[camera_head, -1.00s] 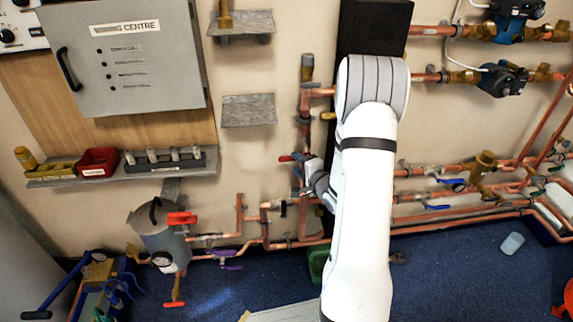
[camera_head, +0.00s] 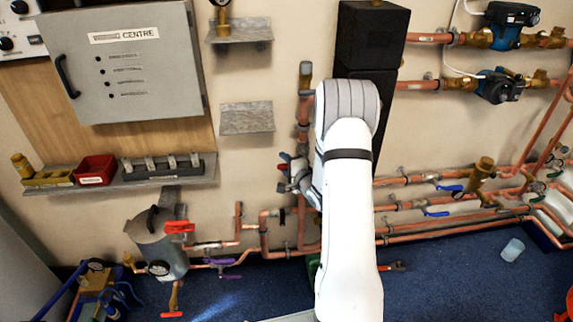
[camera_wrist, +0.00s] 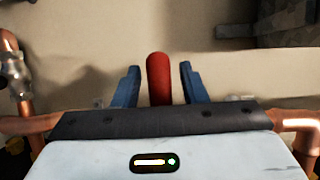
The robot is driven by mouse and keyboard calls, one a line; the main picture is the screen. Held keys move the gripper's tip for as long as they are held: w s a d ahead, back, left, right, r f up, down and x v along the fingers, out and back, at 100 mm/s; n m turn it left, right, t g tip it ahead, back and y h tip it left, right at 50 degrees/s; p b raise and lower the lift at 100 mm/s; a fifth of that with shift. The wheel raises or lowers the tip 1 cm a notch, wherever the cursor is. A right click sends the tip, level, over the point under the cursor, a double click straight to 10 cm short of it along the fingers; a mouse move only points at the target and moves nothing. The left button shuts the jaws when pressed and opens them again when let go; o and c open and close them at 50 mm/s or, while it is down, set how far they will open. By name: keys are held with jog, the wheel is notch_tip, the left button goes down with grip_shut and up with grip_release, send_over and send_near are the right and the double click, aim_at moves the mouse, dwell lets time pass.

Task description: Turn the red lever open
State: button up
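In the wrist view the red lever (camera_wrist: 158,78) stands upright between the two blue fingers of my gripper (camera_wrist: 160,84), with a gap on each side. The fingers are open around it, and I cannot tell whether either touches it. In the head view my gripper (camera_head: 285,164) is at the wall pipes left of my white arm. A small red part of the lever (camera_head: 282,167) shows beside the blue fingertips. The valve body under the lever is hidden by the gripper.
Copper pipes (camera_head: 405,180) with blue-handled valves run along the wall at right. At left a grey vessel (camera_head: 160,245) carries another red handle (camera_head: 180,227), with a purple handle (camera_head: 221,262) beside it. A grey shelf (camera_head: 247,119) is above the gripper.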

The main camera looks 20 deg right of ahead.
grip_shut()
dwell(0.3)
